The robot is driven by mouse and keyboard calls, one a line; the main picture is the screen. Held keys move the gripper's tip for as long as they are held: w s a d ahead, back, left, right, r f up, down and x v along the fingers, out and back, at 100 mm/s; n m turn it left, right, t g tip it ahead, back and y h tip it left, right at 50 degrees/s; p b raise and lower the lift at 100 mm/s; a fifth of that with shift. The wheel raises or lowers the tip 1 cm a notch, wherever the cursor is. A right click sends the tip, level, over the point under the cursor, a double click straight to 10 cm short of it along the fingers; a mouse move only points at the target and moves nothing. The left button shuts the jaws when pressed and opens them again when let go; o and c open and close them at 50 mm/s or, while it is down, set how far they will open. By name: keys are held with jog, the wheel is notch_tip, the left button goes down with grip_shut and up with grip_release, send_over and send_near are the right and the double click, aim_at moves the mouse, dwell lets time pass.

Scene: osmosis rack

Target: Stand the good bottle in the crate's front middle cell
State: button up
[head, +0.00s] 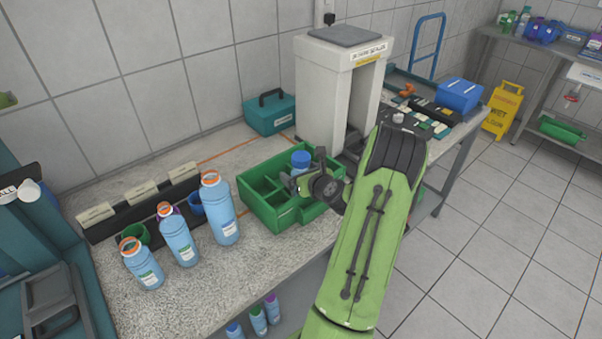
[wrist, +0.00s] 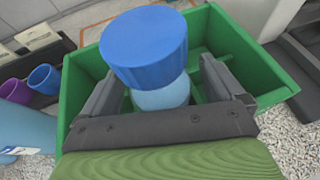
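A light blue bottle with a wide blue cap (head: 300,160) stands upright in the green crate (head: 262,213); I take it for the good bottle. The cap (wrist: 145,47) is close in the wrist view, with a strip of the bottle body (wrist: 161,96) under it. My gripper (head: 312,179) is low over the crate's right part. In the wrist view its two fingers (wrist: 160,88) lie either side of the bottle, with narrow gaps showing, so it looks open. The bottle's base is hidden, and I cannot tell which cell it occupies. Empty cells show on the crate's left.
Several light blue bottles with orange collars, one of them a tall one (head: 220,208), stand left of the crate. A dark rack with labels (head: 142,205) and cups is behind them. A white machine (head: 330,95) and a teal box (head: 270,113) stand behind the crate. Bare counter lies in front.

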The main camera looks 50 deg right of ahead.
jog(key=v, duration=1.2)
jog(key=w+a+r+n+g+y, duration=0.2)
jog(key=w+a+r+n+y, duration=0.15)
jog(key=a+n, duration=0.85)
jog(key=w+a+r+n+g+y, duration=0.2)
jog(key=w+a+n+y, duration=0.15)
jog(key=a+n, duration=0.9)
jog(key=s+a+r+n+g, duration=0.1)
jog(key=s+a+r+n, duration=0.2)
jog(key=s+a+n, duration=0.2)
jog(key=s+a+r+n+g+h, duration=0.1)
jog(key=s+a+r+n, duration=0.2)
jog(key=s+a+n, duration=0.3)
jog(key=s+n, duration=0.3)
jog(key=n, duration=0.2)
jog(key=shift+s+n, duration=0.2)
jog(key=shift+n, duration=0.15)
jog(key=shift+d, duration=0.1)
